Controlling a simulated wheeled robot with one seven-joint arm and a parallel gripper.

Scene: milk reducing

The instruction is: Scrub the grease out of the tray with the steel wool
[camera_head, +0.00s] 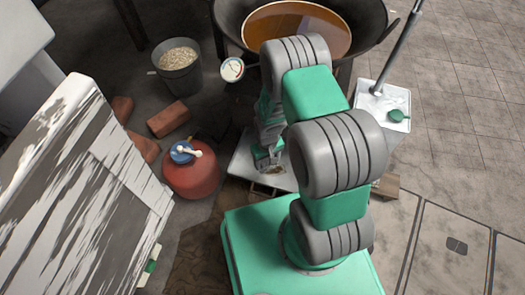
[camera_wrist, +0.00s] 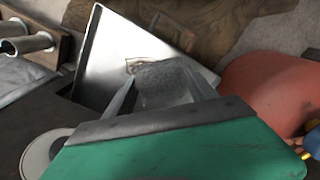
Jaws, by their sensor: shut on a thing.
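The metal tray (camera_head: 240,160) lies low beyond my base, partly hidden by my arm. In the wrist view the tray (camera_wrist: 112,45) is a pale plate with a brown grease patch (camera_wrist: 132,66) near its middle. My gripper (camera_wrist: 160,80) is shut on a grey, rough block of steel wool (camera_wrist: 168,86), which sits between its two fingers. The steel wool is over the tray beside the grease patch and covers part of it from view. I cannot tell whether it touches the tray. In the head view my gripper (camera_head: 268,160) is small above the tray.
A red gas cylinder (camera_head: 192,180) with a blue top stands close left of the tray. Bricks (camera_head: 168,119) and a grey bucket (camera_head: 178,68) lie behind it. A large pan of orange liquid (camera_head: 295,25) is at the back.

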